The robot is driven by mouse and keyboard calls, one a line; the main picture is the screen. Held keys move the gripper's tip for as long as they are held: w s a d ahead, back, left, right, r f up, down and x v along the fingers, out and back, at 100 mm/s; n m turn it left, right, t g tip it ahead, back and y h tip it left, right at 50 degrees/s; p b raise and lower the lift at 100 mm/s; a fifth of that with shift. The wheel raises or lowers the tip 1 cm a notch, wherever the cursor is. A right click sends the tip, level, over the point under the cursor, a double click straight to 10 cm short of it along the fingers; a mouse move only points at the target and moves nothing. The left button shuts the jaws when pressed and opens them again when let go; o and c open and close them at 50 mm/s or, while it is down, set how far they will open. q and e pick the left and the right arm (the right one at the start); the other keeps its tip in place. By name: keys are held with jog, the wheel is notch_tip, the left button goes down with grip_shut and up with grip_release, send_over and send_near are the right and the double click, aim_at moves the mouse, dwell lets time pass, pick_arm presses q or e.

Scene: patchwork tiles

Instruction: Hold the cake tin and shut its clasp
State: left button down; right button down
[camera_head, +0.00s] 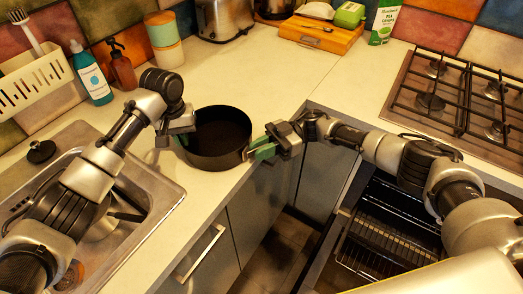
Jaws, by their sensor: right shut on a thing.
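The dark round cake tin (215,161) stands upright on the pale counter, close to its front edge, with its open top facing up. My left gripper (176,140) is at the tin's left side, by the rim; whether its fingers are open or shut is not clear. My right gripper (258,149), with green fingertips, is shut on the tin's right side. The clasp is not clearly visible; the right gripper may cover it.
A sink (120,215) lies left of the tin, under my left arm. A toaster (222,18) and wooden box (322,34) are at the back. A gas hob (465,95) and open oven (385,235) are right.

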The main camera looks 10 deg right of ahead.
jog(key=shift+w+f+n+g+h, duration=0.15)
jog(key=shift+n+g+h, duration=0.2)
jog(key=shift+n+g, duration=0.35)
jog(key=shift+w+r+n+g+h, duration=0.15)
jog(key=shift+n+g+h, duration=0.25)
jog(key=shift+g, duration=0.5)
jog(key=shift+f, duration=0.1)
jog(key=c, duration=1.2)
grip_release()
jog(key=shift+a, duration=0.1)
